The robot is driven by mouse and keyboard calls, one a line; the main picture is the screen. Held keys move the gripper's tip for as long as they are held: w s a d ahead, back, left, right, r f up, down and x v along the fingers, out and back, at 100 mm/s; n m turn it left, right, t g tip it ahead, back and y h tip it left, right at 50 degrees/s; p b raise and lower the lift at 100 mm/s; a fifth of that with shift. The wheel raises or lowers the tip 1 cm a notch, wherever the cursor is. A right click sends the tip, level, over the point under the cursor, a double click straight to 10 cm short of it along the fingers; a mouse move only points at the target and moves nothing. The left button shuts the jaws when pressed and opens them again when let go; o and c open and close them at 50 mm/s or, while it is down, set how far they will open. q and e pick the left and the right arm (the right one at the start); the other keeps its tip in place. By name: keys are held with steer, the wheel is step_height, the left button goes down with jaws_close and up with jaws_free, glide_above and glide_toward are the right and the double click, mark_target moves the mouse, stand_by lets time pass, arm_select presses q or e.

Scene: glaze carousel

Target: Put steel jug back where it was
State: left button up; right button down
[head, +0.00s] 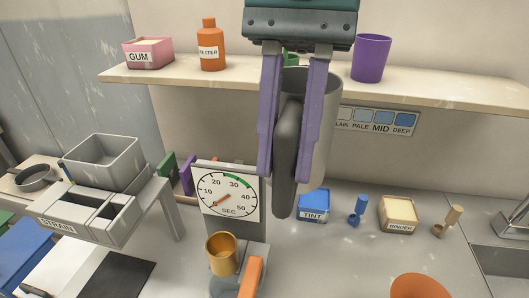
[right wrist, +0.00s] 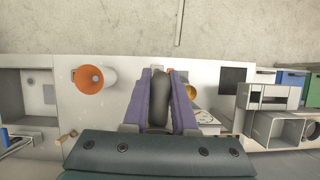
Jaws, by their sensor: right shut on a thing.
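The steel jug (head: 322,120) is a grey metal cylinder with a dark handle (head: 287,150). My right gripper (head: 285,175) comes down from the top of the head view, its two purple fingers shut on the handle, one on each side. The jug is held up in front of the shelf, above the counter, and the fingers partly hide it. In the right wrist view the dark handle (right wrist: 161,100) shows between the fingers; the jug's body cannot be made out there. My left gripper is not in view.
A shelf (head: 440,95) holds a pink GUM box (head: 148,54), an orange bottle (head: 211,50) and a purple cup (head: 371,58). Below are a dial (head: 228,193), a brass cup (head: 222,255), a blue TINT box (head: 314,205), a BINDER box (head: 398,213) and an orange bowl (head: 420,287).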

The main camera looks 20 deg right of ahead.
steer(key=f+m+t+b, duration=0.2)
steer(key=f+m, duration=0.3)
steer(key=f, duration=0.6)
steer(key=w+d+f+m+t+b, duration=0.1)
steer(key=f+m+b, duration=0.4)
steer(key=f, duration=0.6)
steer(key=f+m+t+y+b, duration=0.1)
steer(key=f+m+t+b, duration=0.2)
steer(key=f+m, duration=0.4)
steer(key=shift+w+d+f+t+b, duration=0.1)
steer(key=shift+w+f+b, duration=0.1)
steer(key=shift+f, duration=0.65)
steer(key=shift+w+d+f+t+b, duration=0.1)
steer(key=shift+f+b, duration=0.15)
steer(key=shift+f, duration=0.55)
steer(key=shift+w+d+f+t+b, duration=0.1)
steer(key=shift+f+b, duration=0.1)
steer(key=shift+f, duration=0.75)
